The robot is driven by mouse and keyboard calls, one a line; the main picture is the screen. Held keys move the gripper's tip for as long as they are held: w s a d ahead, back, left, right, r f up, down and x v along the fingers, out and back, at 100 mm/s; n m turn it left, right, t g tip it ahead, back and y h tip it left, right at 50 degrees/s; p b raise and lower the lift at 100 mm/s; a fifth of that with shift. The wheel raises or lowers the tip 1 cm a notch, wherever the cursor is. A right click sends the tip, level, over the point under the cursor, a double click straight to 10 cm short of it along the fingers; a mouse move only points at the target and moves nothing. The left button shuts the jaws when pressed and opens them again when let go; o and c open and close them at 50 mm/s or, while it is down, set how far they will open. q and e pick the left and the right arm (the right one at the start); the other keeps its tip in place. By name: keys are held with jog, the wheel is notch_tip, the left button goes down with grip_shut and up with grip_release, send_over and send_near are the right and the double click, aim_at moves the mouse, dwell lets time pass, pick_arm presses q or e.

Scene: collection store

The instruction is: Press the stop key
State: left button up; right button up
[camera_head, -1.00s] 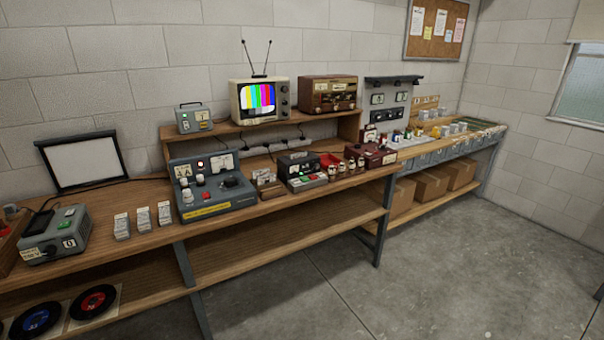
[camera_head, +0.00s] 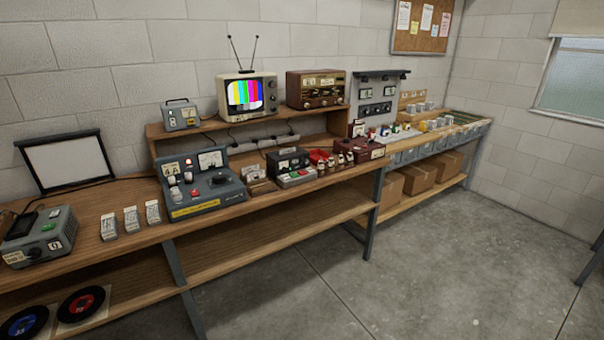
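No key can be read as the stop key at this size. A grey sloped console (camera_head: 200,188) stands on the near workbench, with dials, pale knobs, a dark knob, a yellow label strip and a small red button (camera_head: 177,194). To its right is a dark device (camera_head: 288,164) with a pale front that carries small green and red keys (camera_head: 296,175). Neither of my grippers shows in the view.
The wooden workbench (camera_head: 130,246) runs along the wall. A television (camera_head: 246,95) and a brown radio (camera_head: 316,89) stand on its raised shelf. Several small pale boxes (camera_head: 131,219) stand left of the console. Cardboard boxes (camera_head: 419,178) sit on a lower shelf. The concrete floor (camera_head: 420,270) is clear.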

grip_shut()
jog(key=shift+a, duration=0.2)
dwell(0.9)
